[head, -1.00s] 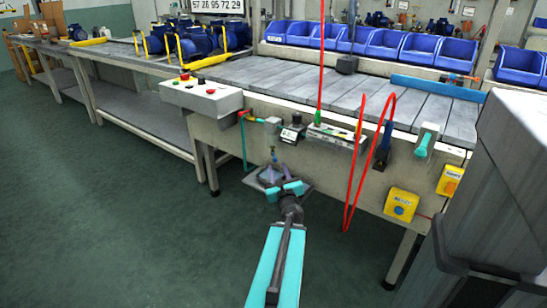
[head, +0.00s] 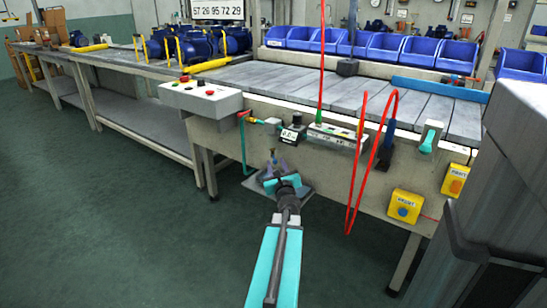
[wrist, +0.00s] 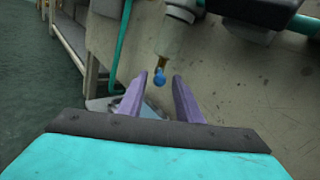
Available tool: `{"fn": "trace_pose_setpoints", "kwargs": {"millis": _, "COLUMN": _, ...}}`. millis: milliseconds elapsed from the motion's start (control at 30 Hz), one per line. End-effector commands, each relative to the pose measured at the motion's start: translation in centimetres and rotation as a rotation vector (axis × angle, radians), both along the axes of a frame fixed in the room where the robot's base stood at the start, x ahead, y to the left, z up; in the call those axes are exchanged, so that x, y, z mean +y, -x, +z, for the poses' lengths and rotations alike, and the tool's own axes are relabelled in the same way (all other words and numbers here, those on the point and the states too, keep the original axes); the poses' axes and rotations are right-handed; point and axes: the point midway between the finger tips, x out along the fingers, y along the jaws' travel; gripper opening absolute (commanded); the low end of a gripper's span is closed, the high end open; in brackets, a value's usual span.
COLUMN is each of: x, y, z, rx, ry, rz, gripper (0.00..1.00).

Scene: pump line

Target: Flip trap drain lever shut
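The trap drain (wrist: 170,44) hangs down in front of the bench side in the wrist view, with a pale body and a brass-coloured lower end. A small blue piece (wrist: 159,78), which looks like its lever, sits at the bottom. In the head view the drain (head: 273,157) is small, just above my gripper (head: 273,173). In the wrist view my gripper (wrist: 159,76) is open, with its two purple fingers apart and the blue piece seen between their tips. I cannot tell whether a finger touches it. The exact lever angle is too small to tell.
A teal hose (wrist: 122,42) hangs left of the drain. A looping red hose (head: 357,165) and yellow button boxes (head: 404,206) are further right. The floor (head: 110,220) at left is clear.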

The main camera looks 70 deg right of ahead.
Motion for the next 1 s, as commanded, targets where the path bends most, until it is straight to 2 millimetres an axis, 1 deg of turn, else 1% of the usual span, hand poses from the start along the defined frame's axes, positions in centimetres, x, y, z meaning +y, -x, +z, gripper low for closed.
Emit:
{"fn": "trace_pose_setpoints", "kwargs": {"millis": 33, "x": -0.6, "y": -0.3, "z": -0.1, "rx": 0.0, "ry": 0.0, "rz": 0.0, "gripper": 0.32}}
{"fn": "trace_pose_setpoints", "kwargs": {"millis": 100, "x": -1.1, "y": -0.6, "z": -0.1, "rx": 0.0, "ry": 0.0, "rz": 0.0, "gripper": 0.32}}
{"fn": "trace_pose_setpoints", "kwargs": {"millis": 700, "x": -5.6, "y": -3.2, "z": -0.1, "rx": 0.0, "ry": 0.0, "rz": -0.001, "gripper": 0.32}}
{"fn": "trace_pose_setpoints", "kwargs": {"millis": 1000, "x": -6.7, "y": -3.9, "z": 0.0, "rx": -0.001, "ry": -0.001, "rz": 0.0, "gripper": 0.32}}
